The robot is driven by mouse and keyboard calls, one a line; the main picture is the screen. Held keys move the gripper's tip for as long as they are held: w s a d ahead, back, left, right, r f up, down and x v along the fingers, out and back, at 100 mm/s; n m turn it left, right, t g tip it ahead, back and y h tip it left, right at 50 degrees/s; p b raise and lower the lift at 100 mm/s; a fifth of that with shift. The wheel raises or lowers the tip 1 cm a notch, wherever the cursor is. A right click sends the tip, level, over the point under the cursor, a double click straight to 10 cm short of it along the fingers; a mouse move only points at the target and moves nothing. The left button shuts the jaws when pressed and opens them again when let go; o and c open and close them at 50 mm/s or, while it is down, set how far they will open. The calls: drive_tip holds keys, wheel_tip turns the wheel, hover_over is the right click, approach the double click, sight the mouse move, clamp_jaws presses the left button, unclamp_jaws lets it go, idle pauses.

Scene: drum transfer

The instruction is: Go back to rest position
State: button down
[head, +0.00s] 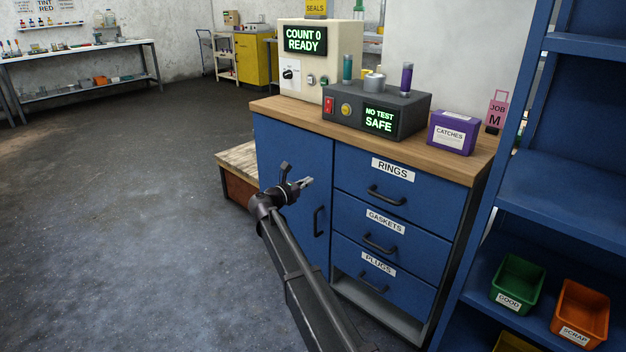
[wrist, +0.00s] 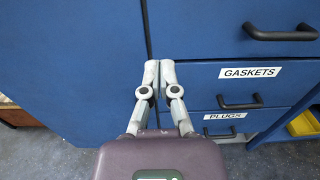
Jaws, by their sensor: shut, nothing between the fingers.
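My gripper (head: 307,182) is in front of the blue cabinet (head: 290,165), near the cabinet's left door and the drawer edge. In the wrist view my gripper (wrist: 158,66) has its fingertips together with nothing between them. The wrist view shows the fingers pointing at the seam between the door and the drawers. Whether the fingertips touch the cabinet cannot be told. My arm reaches up from the bottom of the head view.
Drawers labelled RINGS (head: 393,170), GASKETS (head: 385,221) and PLUGS (head: 379,263) have black handles. A tester box (head: 345,112) and a purple CATCHES box (head: 453,132) stand on top. Blue shelving (head: 565,195) holds bins at right. Floor at left (head: 120,200) is clear.

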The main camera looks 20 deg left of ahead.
drive_tip(key=shift+d, duration=0.1)
drive_tip(key=s+d+f+m+g, duration=0.3)
drive_tip(key=s+d+f+m, duration=0.15)
drive_tip(key=d, duration=0.65)
drive_tip(key=s+d+f+m+g, duration=0.35)
drive_tip(key=d+m, duration=0.25)
drive_tip(key=d, duration=0.5)
drive_tip(key=s+d+f+m+g, duration=0.35)
drive_tip(key=d+m, duration=0.25)
drive_tip(key=d, duration=0.6)
drive_tip(key=s+d+f+m+g+y, duration=0.35)
drive_tip(key=s+d+m, duration=0.3)
drive_tip(key=s, duration=0.35)
drive_tip(key=s+d+f+m+g+y, duration=0.4)
drive_tip(key=s+m, duration=0.3)
drive_tip(key=s, duration=0.4)
wheel_tip(320, 180, up, 34)
drive_tip(key=d+t+p, duration=0.1)
drive_tip(key=p, duration=3.2)
drive_tip(key=shift+w+d+m+y, duration=0.2)
drive_tip(key=shift+m+y, duration=0.1)
drive_tip(key=shift+y, duration=0.05)
drive_tip(key=shift+f+t, duration=0.15)
drive_tip(key=shift+t, duration=0.1)
